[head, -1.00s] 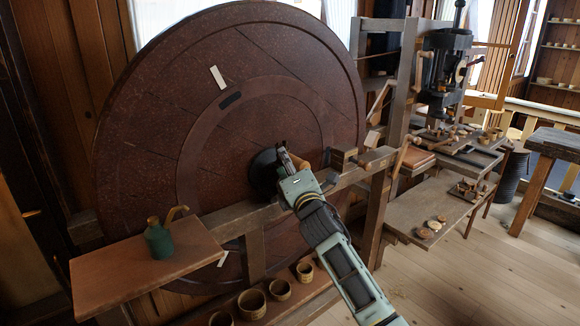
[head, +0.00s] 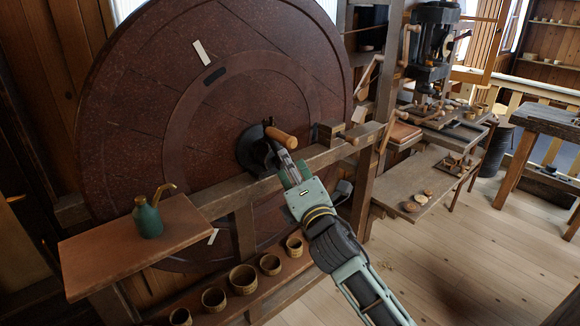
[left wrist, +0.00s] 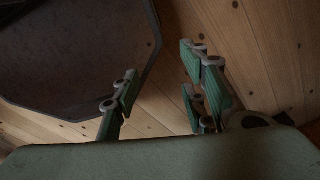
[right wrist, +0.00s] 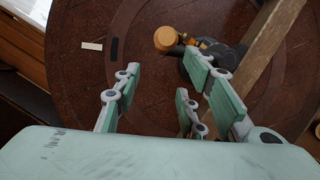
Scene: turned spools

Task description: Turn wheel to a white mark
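The large dark red-brown wheel (head: 130,120) stands upright at the left of the head view. A white mark (head: 202,52) lies on its upper face, with a short black mark (head: 214,75) just inside it. Another white mark (head: 213,236) shows low down, partly hidden. A black hub crank (head: 250,150) carries a wooden handle (head: 281,138). My right gripper (head: 286,163) is just below the handle. In the right wrist view, its fingers (right wrist: 163,75) are apart and empty, with the handle (right wrist: 168,39) beyond them. My left gripper (left wrist: 158,70) is open and empty, outside the head view.
A wooden beam (head: 320,158) crosses in front of the wheel. A green oil can (head: 148,218) stands on a shelf (head: 100,254) at left. Several wooden cups (head: 243,279) line the lower ledge. A bench with a press (head: 433,40) is at right. Floor (head: 450,260) is free at lower right.

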